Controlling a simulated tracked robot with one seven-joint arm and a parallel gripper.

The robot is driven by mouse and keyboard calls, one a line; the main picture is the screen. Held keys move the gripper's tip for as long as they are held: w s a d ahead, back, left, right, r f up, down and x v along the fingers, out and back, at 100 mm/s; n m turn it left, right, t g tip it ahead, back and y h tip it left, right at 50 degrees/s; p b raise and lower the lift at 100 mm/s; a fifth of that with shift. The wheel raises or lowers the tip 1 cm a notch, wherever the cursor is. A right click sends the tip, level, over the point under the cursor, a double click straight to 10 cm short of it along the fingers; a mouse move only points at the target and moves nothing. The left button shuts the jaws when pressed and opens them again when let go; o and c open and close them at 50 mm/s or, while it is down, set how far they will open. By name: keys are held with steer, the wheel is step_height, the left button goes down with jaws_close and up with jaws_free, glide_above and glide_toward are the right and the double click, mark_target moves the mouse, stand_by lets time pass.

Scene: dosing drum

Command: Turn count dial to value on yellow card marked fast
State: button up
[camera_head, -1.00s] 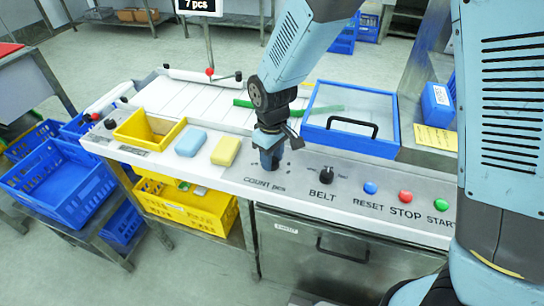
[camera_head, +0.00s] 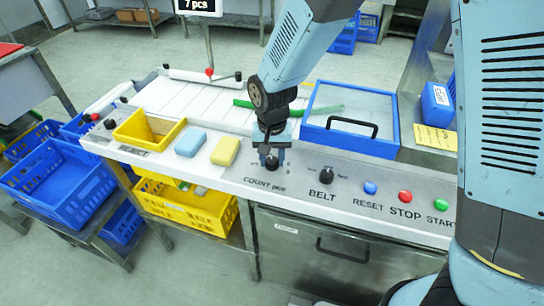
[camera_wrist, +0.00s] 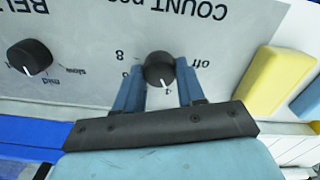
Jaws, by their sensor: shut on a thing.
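The black count dial (camera_wrist: 158,68) is on the grey control panel, above the words COUNT pcs in the head view (camera_head: 271,163). In the wrist view its white mark points down, at the numeral 4; the word off is to its right and other numerals to its left. My gripper (camera_wrist: 160,70) has its two blue fingers on either side of the dial and is shut on it. It also shows in the head view (camera_head: 272,155). A yellow card (camera_head: 435,138) lies at the right, its writing too small to read.
The black BELT dial (camera_head: 326,175) and blue, red and green buttons (camera_head: 404,196) are to the right. A yellow block (camera_head: 225,151) and a blue block (camera_head: 190,143) lie to the left. A blue-framed lid (camera_head: 375,147) stands behind. A sign (camera_head: 198,6) reads 7 pcs.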

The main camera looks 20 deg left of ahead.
mark_target(272, 160)
steer(key=shift+m, duration=0.6)
steer(key=o, duration=1)
steer(key=shift+o, duration=0.2)
steer(key=shift+r, duration=0.15)
step_height(272, 160, up, 14)
steer(key=shift+f, duration=0.25)
